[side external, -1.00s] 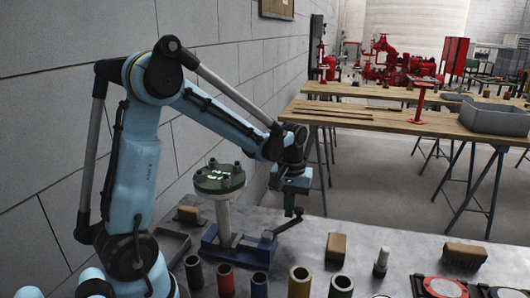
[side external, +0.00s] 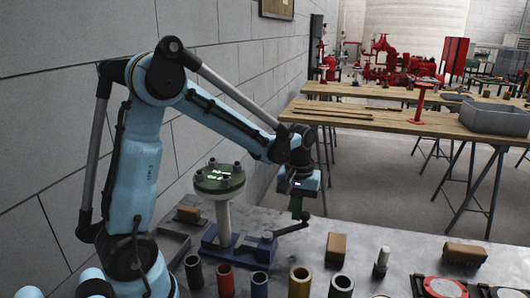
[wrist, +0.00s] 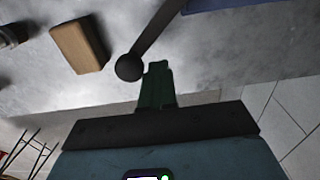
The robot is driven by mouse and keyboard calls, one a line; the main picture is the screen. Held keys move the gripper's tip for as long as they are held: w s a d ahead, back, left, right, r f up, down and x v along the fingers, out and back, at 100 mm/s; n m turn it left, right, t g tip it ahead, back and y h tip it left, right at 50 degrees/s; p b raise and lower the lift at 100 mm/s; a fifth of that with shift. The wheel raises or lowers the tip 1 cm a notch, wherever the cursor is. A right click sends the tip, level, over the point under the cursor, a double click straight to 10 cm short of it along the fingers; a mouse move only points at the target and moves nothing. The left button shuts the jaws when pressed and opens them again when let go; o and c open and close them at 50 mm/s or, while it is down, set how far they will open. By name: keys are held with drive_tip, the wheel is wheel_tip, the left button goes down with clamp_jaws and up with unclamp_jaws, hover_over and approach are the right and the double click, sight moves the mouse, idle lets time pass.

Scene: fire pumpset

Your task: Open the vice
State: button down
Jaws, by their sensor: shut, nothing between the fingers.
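The vice (side external: 215,243) is blue and stands on the grey bench, with a pipe (side external: 223,217) upright in it that carries a round green flange (side external: 219,178). Its dark handle (side external: 290,229) points to the right and ends in a ball knob. My gripper (side external: 296,214) is just above and beside the handle's outer end, pointing down. In the wrist view its green fingers (wrist: 157,84) are closed together and empty, just right of the handle's ball (wrist: 130,67). I cannot tell whether they touch it. A blue part of the vice shows at the top of that view.
Wooden blocks (side external: 336,248) and several coloured pipe sleeves (side external: 299,281) stand along the bench in front of the vice. A bolt-like part (side external: 381,262) is farther right. The grey wall is close on the left, and the bench edge lies behind the gripper.

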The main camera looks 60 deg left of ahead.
sight(307, 220)
drive_tip(key=shift+d, duration=0.2)
drive_tip(key=shift+d, duration=1.9)
drive_tip(key=shift+s+d, duration=0.1)
drive_tip(key=shift+d, duration=0.05)
drive_tip(key=shift+s+d, duration=0.25)
drive_tip(key=shift+d, duration=0.55)
drive_tip(key=shift+a, duration=0.2)
drive_tip(key=shift+w+a, duration=0.25)
drive_tip(key=shift+a, duration=0.3)
